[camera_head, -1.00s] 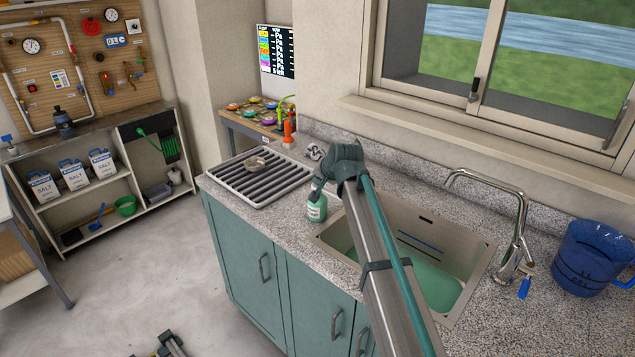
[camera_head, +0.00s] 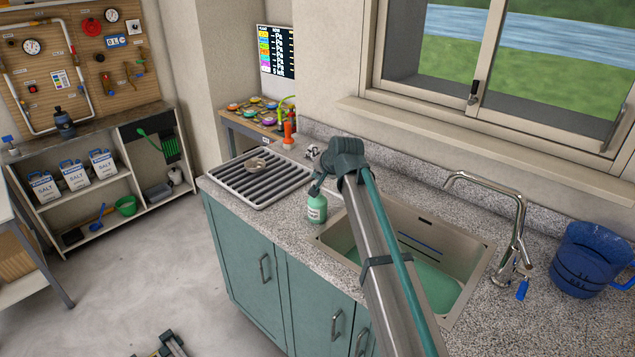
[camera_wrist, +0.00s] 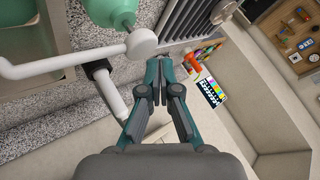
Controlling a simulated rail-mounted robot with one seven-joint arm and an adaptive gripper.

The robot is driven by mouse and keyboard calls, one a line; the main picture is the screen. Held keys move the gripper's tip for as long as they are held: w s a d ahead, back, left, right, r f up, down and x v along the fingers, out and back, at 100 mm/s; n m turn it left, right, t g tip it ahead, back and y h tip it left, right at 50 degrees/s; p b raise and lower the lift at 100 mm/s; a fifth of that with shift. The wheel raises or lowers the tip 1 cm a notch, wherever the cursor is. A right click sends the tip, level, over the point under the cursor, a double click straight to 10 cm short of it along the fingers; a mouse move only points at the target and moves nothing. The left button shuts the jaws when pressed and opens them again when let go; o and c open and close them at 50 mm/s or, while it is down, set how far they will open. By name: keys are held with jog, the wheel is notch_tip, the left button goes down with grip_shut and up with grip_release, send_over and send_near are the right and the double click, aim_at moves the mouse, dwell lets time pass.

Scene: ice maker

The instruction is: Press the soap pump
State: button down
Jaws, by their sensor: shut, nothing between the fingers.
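The soap bottle (camera_head: 316,209) is green with a pale label and stands upright on the counter, left of the sink. My gripper (camera_head: 316,188) is just above the bottle's top in the head view, and the pump head is hidden there. In the wrist view, the green bottle (camera_wrist: 108,10) is at the top edge. Its pale round pump head (camera_wrist: 142,43) has a long white spout running left. My gripper's fingers (camera_wrist: 158,62) are shut and empty, with their tips close beside the pump head. I cannot tell whether they touch it.
The sink (camera_head: 455,285) lies right of the bottle, with a chrome faucet (camera_head: 517,225) and a blue jug (camera_head: 590,260) beyond. A ridged drain rack (camera_head: 235,187) is on the left of the counter. The window sill (camera_head: 480,135) runs behind.

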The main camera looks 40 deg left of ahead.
dwell(0.3)
jog(key=shift+r+p, duration=1.1)
jog(key=shift+r, duration=1.45)
